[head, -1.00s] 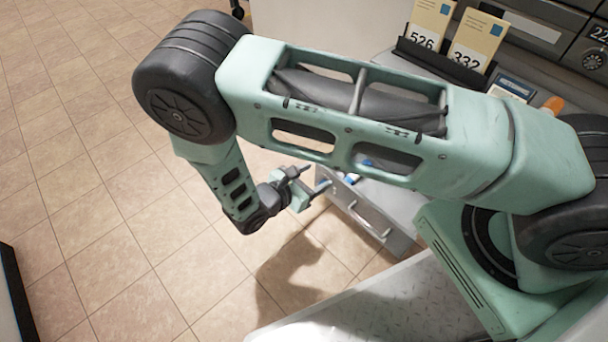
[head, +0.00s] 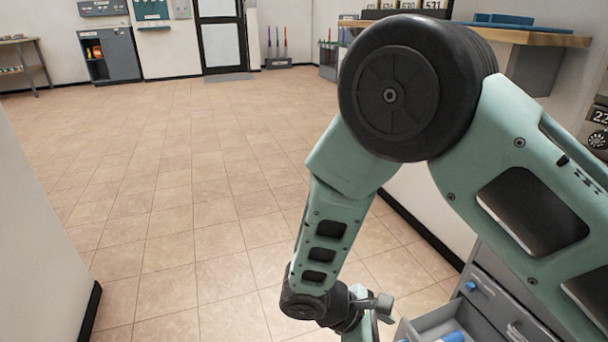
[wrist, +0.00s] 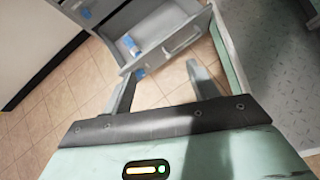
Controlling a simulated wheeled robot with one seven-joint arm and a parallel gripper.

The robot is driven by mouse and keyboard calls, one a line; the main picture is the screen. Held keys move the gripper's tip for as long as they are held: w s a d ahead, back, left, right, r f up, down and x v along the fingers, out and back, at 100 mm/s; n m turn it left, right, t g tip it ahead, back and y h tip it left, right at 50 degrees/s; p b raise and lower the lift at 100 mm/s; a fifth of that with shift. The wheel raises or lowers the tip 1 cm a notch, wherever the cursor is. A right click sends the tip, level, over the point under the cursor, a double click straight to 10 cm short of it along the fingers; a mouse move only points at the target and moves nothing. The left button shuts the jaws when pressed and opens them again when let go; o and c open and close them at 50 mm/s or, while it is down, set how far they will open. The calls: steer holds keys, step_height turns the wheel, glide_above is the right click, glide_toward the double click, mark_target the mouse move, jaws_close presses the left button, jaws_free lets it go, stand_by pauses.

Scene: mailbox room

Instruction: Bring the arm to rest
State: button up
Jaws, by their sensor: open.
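My arm's green and black links fill the right of the head view, with the elbow high and the forearm hanging down. My gripper (wrist: 158,80) is open in the wrist view, its two grey fingers apart with nothing between them. In the head view only part of the gripper's end shows at the bottom edge; its fingertips are cut off. Beyond the fingers is an open grey drawer (wrist: 185,40) with a bar handle, holding a blue-and-white item (wrist: 131,46). I cannot tell whether the fingers touch the drawer.
A grey drawer cabinet (head: 482,296) stands close at the lower right, under my arm. A wooden counter (head: 545,38) is behind the elbow. A pale wall (head: 35,230) lies at the left. The tiled floor (head: 160,170) is wide and clear towards the far door (head: 219,40).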

steer(key=s+a+r+m+y+p, duration=0.1)
steer(key=s+r+m+y, duration=0.45)
steer(key=r, duration=0.55)
steer(key=s+r+m+y+p, duration=0.1)
steer(key=s+r+m+y, duration=0.4)
steer(key=r, duration=0.6)
step_height(320, 180, up, 38)
steer(key=s+n+p, duration=0.1)
steer(key=p, duration=3.7)
steer(key=shift+s+a+r, duration=0.15)
steer(key=shift+s+r, duration=0.05)
steer(key=shift+s, duration=0.1)
